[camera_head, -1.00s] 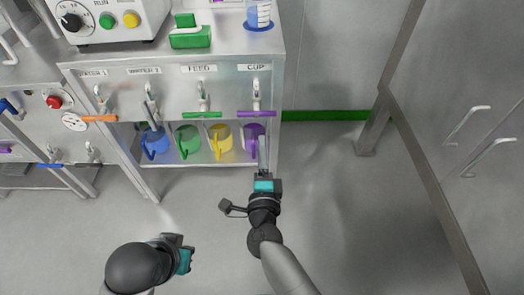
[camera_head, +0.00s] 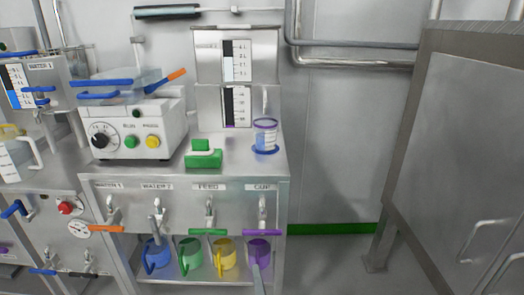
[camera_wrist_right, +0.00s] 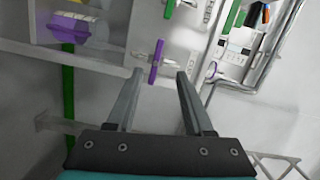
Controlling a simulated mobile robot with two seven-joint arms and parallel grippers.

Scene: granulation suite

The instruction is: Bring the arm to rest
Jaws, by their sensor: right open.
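My right gripper shows only as a grey finger tip (camera_head: 258,281) at the bottom edge of the head view, in front of the purple mug (camera_head: 258,250) on the lower shelf. In the right wrist view my right gripper (camera_wrist_right: 159,74) has its two fingers spread apart with nothing gripped. A purple valve handle (camera_wrist_right: 156,60) shows just beyond and between the fingertips in that view; whether they touch is hard to tell. The rest of my right arm is out of the head view. My left gripper is not in view.
A blue jug (camera_head: 157,252), a green jug (camera_head: 190,256) and a yellow jug (camera_head: 223,257) stand beside the purple mug under the taps. A blue-marked measuring cup (camera_head: 265,135) and a green block (camera_head: 203,155) stand on the bench top. A grey cabinet (camera_head: 470,150) stands at the right.

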